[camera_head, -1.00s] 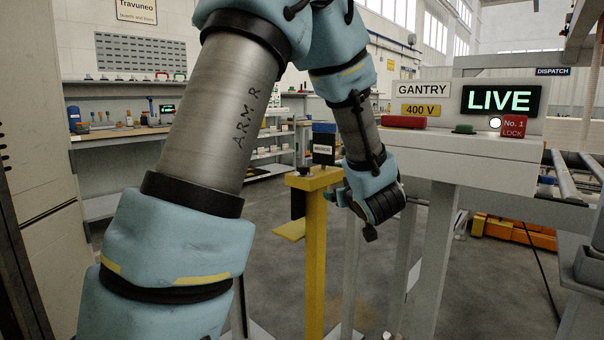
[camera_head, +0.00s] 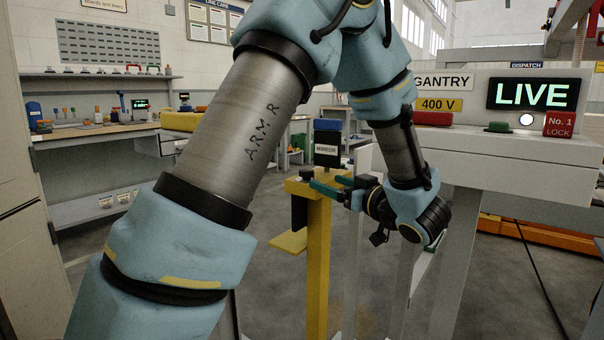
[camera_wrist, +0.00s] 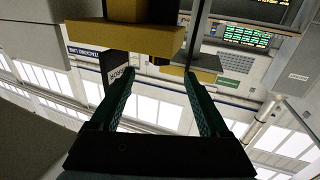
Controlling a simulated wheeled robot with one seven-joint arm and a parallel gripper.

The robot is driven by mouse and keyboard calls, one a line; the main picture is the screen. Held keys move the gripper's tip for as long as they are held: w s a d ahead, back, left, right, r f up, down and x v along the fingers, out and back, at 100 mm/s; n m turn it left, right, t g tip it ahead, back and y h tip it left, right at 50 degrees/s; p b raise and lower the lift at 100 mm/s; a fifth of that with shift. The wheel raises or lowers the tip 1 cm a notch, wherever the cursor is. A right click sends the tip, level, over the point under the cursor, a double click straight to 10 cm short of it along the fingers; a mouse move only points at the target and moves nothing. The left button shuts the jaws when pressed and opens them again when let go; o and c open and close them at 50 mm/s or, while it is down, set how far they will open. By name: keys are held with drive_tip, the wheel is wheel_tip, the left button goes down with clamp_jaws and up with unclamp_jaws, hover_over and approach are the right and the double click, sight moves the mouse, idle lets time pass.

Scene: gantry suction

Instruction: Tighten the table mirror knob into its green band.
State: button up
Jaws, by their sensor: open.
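A yellow post (camera_head: 317,265) carries a yellow top plate (camera_head: 299,186). A small black knob (camera_head: 306,172) stands on the plate; I take it for the mirror knob. Behind it is a black block (camera_head: 327,159) with a blue top, labelled MIRROR. My gripper (camera_head: 326,183) reaches in from the right, its green fingers open and level with the plate top, a little short of the knob. In the wrist view the picture is upside down: the open fingers (camera_wrist: 160,72) frame a small dark piece (camera_wrist: 160,61) under the plate edge (camera_wrist: 125,38). I cannot make out a green band.
A white gantry cabinet (camera_head: 530,165) with a lit LIVE sign (camera_head: 531,95) and a red lock block (camera_head: 559,124) stands close right of my arm. A lower yellow plate (camera_head: 288,243) juts from the post. A workbench (camera_head: 95,135) is at the left back. Grey floor lies between.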

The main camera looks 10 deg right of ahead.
sight(311, 176)
drive_tip(key=x, duration=0.9)
drive_tip(key=shift+w+a, duration=0.15)
drive_tip(key=shift+w, duration=0.2)
clamp_jaws()
